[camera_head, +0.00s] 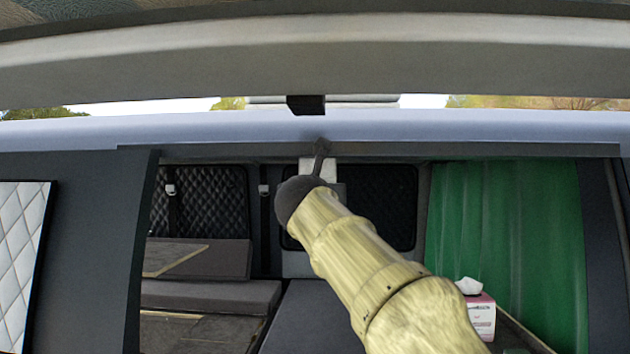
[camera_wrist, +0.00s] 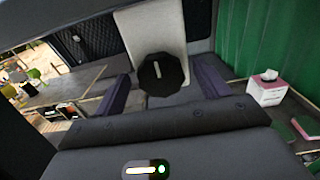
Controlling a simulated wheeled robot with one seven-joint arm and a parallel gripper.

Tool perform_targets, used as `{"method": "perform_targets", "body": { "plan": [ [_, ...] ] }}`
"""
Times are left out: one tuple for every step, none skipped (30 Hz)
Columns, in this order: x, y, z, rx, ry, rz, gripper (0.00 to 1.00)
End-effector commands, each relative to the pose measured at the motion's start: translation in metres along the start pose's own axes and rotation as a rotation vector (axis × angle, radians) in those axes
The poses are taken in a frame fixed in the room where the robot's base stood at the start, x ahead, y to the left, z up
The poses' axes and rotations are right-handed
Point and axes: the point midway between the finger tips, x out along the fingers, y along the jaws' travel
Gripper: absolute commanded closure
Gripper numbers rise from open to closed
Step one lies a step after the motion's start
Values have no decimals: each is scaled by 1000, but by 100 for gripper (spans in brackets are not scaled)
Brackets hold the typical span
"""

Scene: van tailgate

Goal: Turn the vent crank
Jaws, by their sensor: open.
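A black, many-sided knob (camera_wrist: 163,74) with a pale stripe, which looks like the vent crank's, shows in the wrist view in front of a light panel (camera_wrist: 150,32). My gripper (camera_wrist: 162,80) is open, its two dark fingers apart on the left and right of the knob in the picture. I cannot tell how deep the knob sits between them; no contact shows. In the head view my arm reaches up to the roof edge, and its dark wrist hides most of the gripper. A small dark stem stands above the wrist there; I cannot tell whether it is crank or finger.
A green curtain (camera_head: 510,230) hangs at the right, with a tissue box (camera_head: 481,315) below it. Grey cushions (camera_head: 210,297) lie at the left. The raised tailgate (camera_head: 300,60) crosses the top, with a dark latch (camera_head: 306,104) under it.

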Motion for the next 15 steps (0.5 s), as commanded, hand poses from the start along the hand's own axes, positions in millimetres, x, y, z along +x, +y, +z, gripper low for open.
{"method": "perform_targets", "body": {
  "plan": [
    [4,-1,2,0,0,-1,26],
    [5,-1,1,0,-1,-1,26],
    [6,0,1,0,-1,-1,26],
    [7,0,1,0,-1,-1,26],
    [7,0,0,0,-1,0,26],
    [7,0,0,0,-1,0,26],
    [7,0,0,0,-1,0,26],
    [7,0,0,0,-1,0,26],
    [6,0,0,0,-1,0,26],
    [6,0,0,0,-1,0,26],
    [6,0,0,0,-1,0,28],
    [6,0,0,0,-1,0,36],
    [6,0,0,0,-1,0,42],
    [6,0,0,0,-1,0,48],
    [6,0,0,0,-1,0,56]
  ]
}}
